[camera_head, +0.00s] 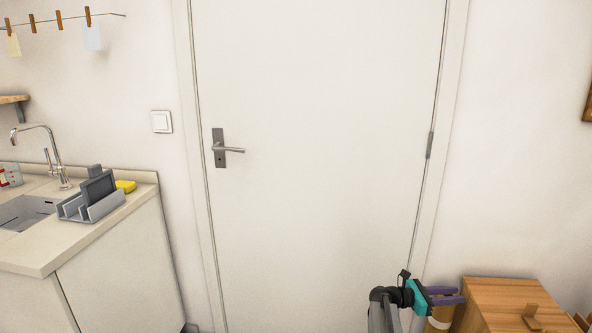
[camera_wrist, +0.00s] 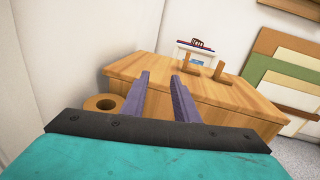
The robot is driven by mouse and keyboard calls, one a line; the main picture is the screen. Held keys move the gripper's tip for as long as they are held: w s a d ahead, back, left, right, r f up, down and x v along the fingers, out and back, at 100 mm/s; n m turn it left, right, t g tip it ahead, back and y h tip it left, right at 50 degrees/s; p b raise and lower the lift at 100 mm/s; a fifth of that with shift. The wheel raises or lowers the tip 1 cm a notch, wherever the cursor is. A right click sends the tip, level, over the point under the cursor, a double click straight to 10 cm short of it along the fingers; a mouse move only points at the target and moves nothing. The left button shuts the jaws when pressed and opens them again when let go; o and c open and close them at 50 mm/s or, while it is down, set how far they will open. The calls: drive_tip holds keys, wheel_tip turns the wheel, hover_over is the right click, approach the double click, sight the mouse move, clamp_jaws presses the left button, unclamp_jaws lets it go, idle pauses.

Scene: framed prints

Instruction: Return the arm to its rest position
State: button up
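My gripper (camera_head: 447,295) shows at the bottom right of the head view, in front of the door's right side and left of a wooden cabinet (camera_head: 510,297). In the wrist view my gripper (camera_wrist: 160,78) has its two purple fingers apart, with nothing between them. The fingers point toward the wooden cabinet (camera_wrist: 225,95), which has wooden pegs on its top. I cannot tell how far the fingertips are from it.
A closed white door (camera_head: 320,150) with a lever handle (camera_head: 228,149) fills the middle. A counter (camera_head: 100,225) with a sink and a grey rack (camera_head: 92,200) is at left. A brown roll-like object (camera_wrist: 103,103) stands beside the cabinet. Coloured boards (camera_wrist: 288,70) lean at right.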

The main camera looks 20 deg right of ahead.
drive_tip(key=w+a+f+n+t+y+p, duration=0.1)
drive_tip(key=a+f+p, duration=0.25)
drive_tip(key=a, duration=0.65)
drive_tip(key=w+a+f+t+y+p, duration=0.1)
drive_tip(key=a+f+t+y+p, duration=0.15)
drive_tip(key=a+f, duration=0.45)
drive_tip(key=w+a+f+n+t+y+p, duration=0.15)
drive_tip(key=a+p, duration=0.25)
drive_tip(key=a, duration=0.8)
drive_tip(key=s+a+f+m+g+y+p, duration=0.1)
drive_tip(key=s+a+m, duration=0.4)
drive_tip(key=a, duration=0.6)
drive_tip(key=s+a+f+m+g+y+p, duration=0.1)
drive_tip(key=s+a+f+m+y, duration=0.3)
drive_tip(key=a, duration=0.7)
drive_tip(key=s+a+f+m+g+y+p, duration=0.1)
drive_tip(key=s+a+f+m+y+p, duration=0.2)
drive_tip(key=s+a+m+y, duration=0.3)
drive_tip(key=s+a+m, duration=0.1)
drive_tip(key=s+a, duration=0.4)
drive_tip(key=a, duration=0.1)
drive_tip(key=shift+s+f+m+p, duration=0.25)
drive_tip(key=shift+s+m+p, duration=0.1)
drive_tip(key=shift+d, duration=0.2)
